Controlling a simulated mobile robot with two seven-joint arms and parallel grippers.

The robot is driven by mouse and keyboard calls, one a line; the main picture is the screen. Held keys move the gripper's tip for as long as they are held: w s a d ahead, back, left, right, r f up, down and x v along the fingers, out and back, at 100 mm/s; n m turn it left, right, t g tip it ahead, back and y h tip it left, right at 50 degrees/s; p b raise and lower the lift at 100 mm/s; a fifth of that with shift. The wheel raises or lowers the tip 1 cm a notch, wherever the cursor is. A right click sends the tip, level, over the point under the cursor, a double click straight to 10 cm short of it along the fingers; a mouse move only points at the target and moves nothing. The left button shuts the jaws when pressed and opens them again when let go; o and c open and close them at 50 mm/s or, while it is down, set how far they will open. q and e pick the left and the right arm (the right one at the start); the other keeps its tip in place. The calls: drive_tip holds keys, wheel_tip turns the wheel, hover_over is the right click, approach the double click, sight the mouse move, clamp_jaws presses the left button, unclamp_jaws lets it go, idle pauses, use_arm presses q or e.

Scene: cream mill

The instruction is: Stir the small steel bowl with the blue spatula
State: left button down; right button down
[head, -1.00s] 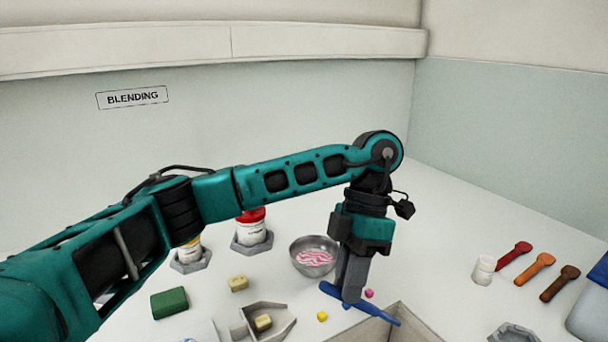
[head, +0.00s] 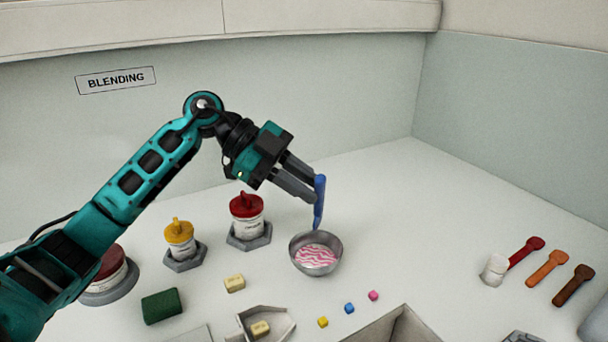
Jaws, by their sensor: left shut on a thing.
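The small steel bowl (head: 296,262) stands on the white table and holds pink and white streaked contents. My left gripper (head: 312,188) is shut on the blue spatula (head: 319,205) above the back of the bowl. The spatula hangs nearly upright, its lower end close to the bowl's back rim. I cannot tell whether that end is inside the rim or just behind it. My right gripper is not in view.
Left of the bowl stand a red-lidded jar (head: 246,207) and a yellow-lidded jar (head: 179,232). A green block (head: 162,306) lies front left. Small cubes (head: 349,308) and an open box (head: 402,325) are in front. Coloured scoops (head: 546,268) lie at the right.

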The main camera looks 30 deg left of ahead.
use_arm(q)
drive_tip(key=shift+a+f+b, duration=0.1)
drive_tip(key=shift+f+b, duration=2.2)
drive_tip(key=shift+f, duration=2.1)
